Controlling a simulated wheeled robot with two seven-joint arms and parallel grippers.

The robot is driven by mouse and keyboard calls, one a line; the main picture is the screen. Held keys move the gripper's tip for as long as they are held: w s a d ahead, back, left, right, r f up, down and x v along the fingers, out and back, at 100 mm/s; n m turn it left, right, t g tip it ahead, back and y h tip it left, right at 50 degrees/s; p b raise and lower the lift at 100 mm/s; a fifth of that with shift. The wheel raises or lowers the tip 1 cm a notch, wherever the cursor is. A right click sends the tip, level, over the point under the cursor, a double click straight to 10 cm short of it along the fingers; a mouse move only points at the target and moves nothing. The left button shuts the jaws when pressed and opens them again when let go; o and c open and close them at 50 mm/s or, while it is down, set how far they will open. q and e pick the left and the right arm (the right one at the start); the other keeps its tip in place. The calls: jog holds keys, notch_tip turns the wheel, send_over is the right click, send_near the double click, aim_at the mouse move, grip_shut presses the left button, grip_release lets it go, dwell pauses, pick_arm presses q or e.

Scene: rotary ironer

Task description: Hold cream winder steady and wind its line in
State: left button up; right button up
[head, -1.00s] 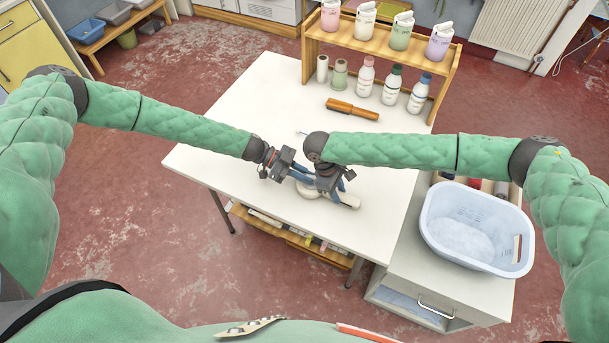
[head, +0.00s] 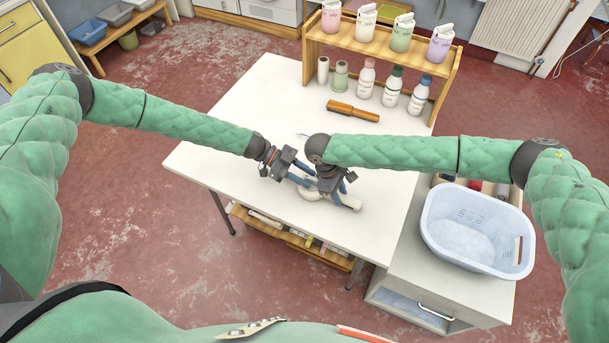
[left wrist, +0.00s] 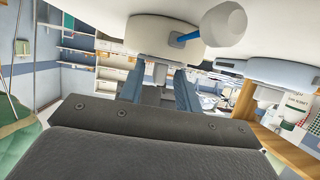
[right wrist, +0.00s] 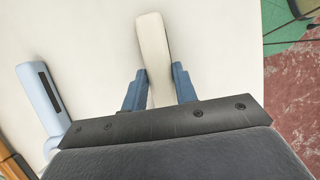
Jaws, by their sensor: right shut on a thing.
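The cream winder (head: 311,194) lies on the white table, partly hidden by my grippers. Its cream handle (right wrist: 152,45) sits between the blue fingers of my right gripper (right wrist: 158,84), which is shut on it. The handle's end also shows in the head view. In the left wrist view the winder's round drum (left wrist: 150,36) is above my fingers, with a pale crank knob (left wrist: 224,24) on a blue stem to its right. My left gripper (left wrist: 159,82) is open beside the drum, its blue fingers apart and the knob outside them. The line cannot be made out.
A light-blue tool (right wrist: 42,95) with a dark slot lies on the table, mostly hidden by my right arm in the head view. Behind are a brown-handled item (head: 353,111) and a wooden rack (head: 388,50) with bottles. A pale blue basket (head: 476,229) stands right.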

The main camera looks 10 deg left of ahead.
aim_at(313, 180)
pick_arm(q)
jog(key=v, duration=1.2)
jog(key=shift+f, duration=0.1)
jog(key=d, duration=0.1)
jog(key=s+d, duration=0.1)
jog(key=d, duration=0.1)
jog(key=shift+d+g, duration=0.15)
jog(key=shift+g, duration=0.15)
jog(key=shift+w+a, duration=0.2)
jog(key=shift+a, duration=0.15)
jog(key=x, duration=1.2)
jog(key=shift+w, duration=0.2)
